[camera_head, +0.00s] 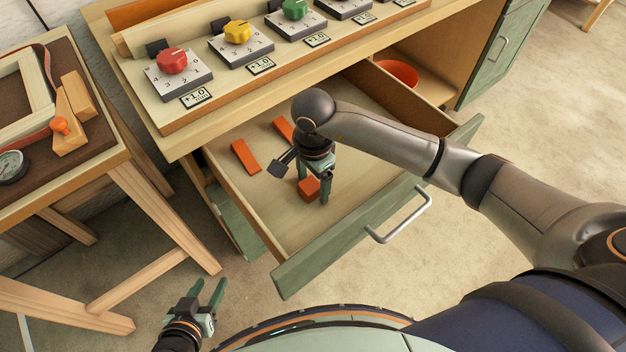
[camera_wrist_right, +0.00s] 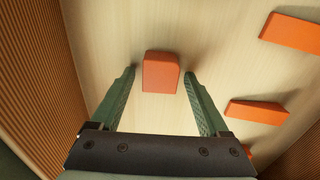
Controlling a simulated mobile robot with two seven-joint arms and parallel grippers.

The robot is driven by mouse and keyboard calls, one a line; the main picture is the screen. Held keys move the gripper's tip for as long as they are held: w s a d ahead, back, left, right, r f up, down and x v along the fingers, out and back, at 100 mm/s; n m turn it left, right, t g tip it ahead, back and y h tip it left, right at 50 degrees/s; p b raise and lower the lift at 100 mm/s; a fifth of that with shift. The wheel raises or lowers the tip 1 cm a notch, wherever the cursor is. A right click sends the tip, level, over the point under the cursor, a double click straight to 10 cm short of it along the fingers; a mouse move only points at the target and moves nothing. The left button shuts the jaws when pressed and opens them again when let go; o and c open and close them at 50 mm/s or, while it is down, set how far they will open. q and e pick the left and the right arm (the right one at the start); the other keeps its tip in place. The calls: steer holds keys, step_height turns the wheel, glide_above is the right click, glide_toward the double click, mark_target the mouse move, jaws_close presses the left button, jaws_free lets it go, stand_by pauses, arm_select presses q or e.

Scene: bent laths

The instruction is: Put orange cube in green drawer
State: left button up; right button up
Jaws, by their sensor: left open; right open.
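The orange cube (camera_head: 309,188) sits on the floor of the open green drawer (camera_head: 352,236). It also shows in the right wrist view (camera_wrist_right: 160,72), just beyond and between my right fingertips. My right gripper (camera_head: 313,194) is open, pointing down inside the drawer at the cube. The fingers (camera_wrist_right: 160,78) stand apart on either side with a gap to the cube, and nothing is held. My left gripper (camera_head: 207,292) is open and empty, low at the left, outside the drawer over the floor.
Orange flat blocks (camera_head: 245,156) lie deeper in the drawer. The workbench top (camera_head: 180,140) carries several dials above it. A red bowl (camera_head: 398,72) sits in the open compartment at right. A wooden side table (camera_head: 100,180) with a frame and gauge stands at left.

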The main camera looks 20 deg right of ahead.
mark_target(313, 183)
step_height(313, 183, up, 12)
steer(key=p, duration=0.1)
steer(key=shift+r, duration=0.2)
stand_by(0.4)
